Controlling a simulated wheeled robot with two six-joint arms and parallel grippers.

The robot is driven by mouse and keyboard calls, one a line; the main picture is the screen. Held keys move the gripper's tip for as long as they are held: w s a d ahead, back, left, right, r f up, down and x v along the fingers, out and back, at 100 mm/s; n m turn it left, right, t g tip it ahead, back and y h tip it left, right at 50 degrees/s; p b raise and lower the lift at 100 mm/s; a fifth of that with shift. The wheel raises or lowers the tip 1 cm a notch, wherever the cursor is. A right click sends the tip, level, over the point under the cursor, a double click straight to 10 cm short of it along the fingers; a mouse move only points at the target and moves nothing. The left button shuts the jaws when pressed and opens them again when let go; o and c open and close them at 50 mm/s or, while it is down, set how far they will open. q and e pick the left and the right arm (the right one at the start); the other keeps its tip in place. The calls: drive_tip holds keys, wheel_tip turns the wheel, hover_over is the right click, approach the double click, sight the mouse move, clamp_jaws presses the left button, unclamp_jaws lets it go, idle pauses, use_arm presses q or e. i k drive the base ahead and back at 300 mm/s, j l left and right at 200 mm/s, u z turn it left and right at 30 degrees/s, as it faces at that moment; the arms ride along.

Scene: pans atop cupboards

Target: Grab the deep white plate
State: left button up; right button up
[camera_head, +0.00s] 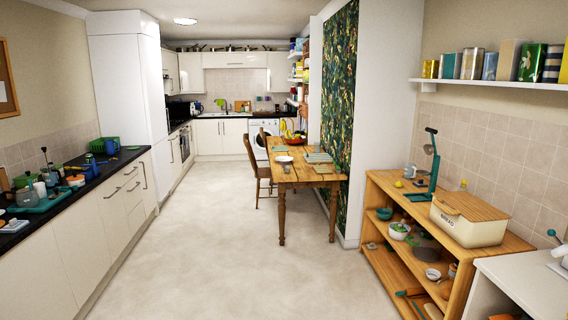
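A small white plate or shallow bowl (284,159) lies on the wooden dining table (311,172) near its left edge, in the middle distance; its depth is too small to tell. A white bowl (399,232) with something green in it stands on the upper inner shelf of the wooden shelf unit at the right. I cannot tell which one is the deep white plate. Neither of my grippers is in view.
A wooden chair (256,165) stands at the table's left side. Black-topped counters (80,190) run along the left. The shelf unit (395,205) with a bread bin (468,219) stands at the right. The pale floor (225,240) between is clear.

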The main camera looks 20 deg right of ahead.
sight(282, 159)
drive_tip(key=i+z, duration=0.3)
drive_tip(key=i, duration=3.55)
drive_tip(key=i+z, duration=0.15)
drive_tip(key=i, duration=0.35)
drive_tip(key=i+j+z, duration=0.1)
drive_tip(key=i, duration=0.35)
drive_tip(key=i+j+z, duration=0.15)
drive_tip(key=i, duration=0.3)
drive_tip(key=i+j+z, duration=0.15)
drive_tip(key=i+z, duration=0.25)
drive_tip(key=i+j+z, duration=0.15)
drive_tip(key=z, duration=0.25)
drive_tip(key=i+j+z, duration=0.2)
drive_tip(key=j+z, duration=0.2)
drive_tip(key=i+j+z, duration=0.2)
drive_tip(key=j+z, duration=0.2)
drive_tip(key=i+j+z, duration=0.15)
drive_tip(key=j, duration=0.2)
drive_tip(key=i+j+z, duration=0.2)
drive_tip(key=j+z, duration=0.15)
drive_tip(key=j, duration=0.3)
drive_tip(key=i, duration=0.45)
